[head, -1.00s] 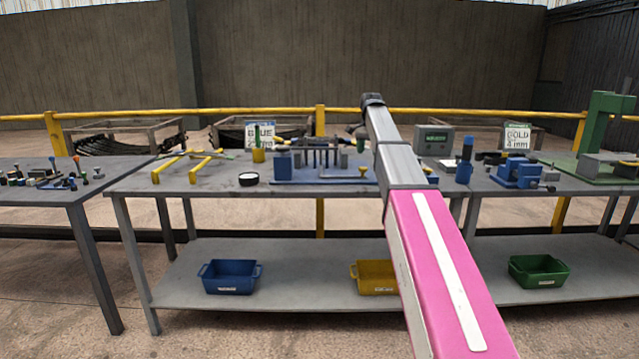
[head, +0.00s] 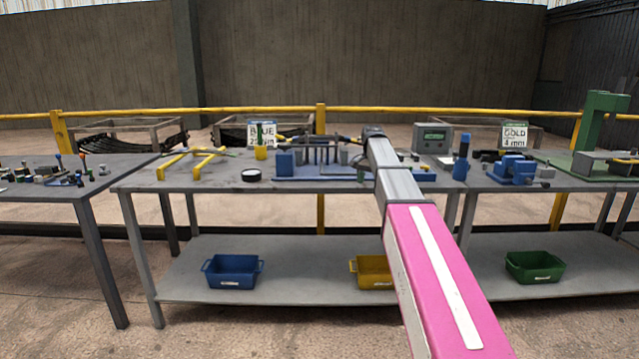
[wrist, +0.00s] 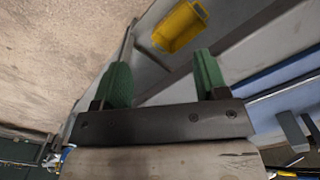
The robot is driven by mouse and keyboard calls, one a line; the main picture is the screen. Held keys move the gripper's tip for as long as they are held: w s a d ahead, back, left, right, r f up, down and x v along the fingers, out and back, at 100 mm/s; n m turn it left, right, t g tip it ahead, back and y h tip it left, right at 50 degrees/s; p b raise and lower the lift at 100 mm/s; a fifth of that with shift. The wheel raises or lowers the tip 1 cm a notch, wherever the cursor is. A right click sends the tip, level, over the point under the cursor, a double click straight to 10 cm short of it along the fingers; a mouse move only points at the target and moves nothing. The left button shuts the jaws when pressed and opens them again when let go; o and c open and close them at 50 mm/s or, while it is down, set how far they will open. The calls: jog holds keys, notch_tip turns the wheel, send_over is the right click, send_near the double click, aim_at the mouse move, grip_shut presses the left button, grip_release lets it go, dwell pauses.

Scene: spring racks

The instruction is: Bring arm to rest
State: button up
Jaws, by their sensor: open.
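My gripper (wrist: 160,82) shows in the wrist view with its two green fingers spread apart and nothing between them. Beyond the fingers are the edge of the grey bench and the yellow bin (wrist: 180,27) on the lower shelf. In the head view my pink and grey arm reaches forward over the middle of the grey bench (head: 220,180). The gripper itself is hidden behind the arm's far end there.
On the bench are a blue fixture with dark posts (head: 320,155), a yellow stand (head: 190,163), a black round dish (head: 251,175), a grey meter box (head: 432,138) and a blue vise (head: 515,170). Blue (head: 232,271), yellow (head: 372,270) and green (head: 534,266) bins sit on the lower shelf.

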jog(key=s+f+n, duration=0.7)
jog(key=s+f, duration=2.6)
jog(key=shift+f, duration=0.35)
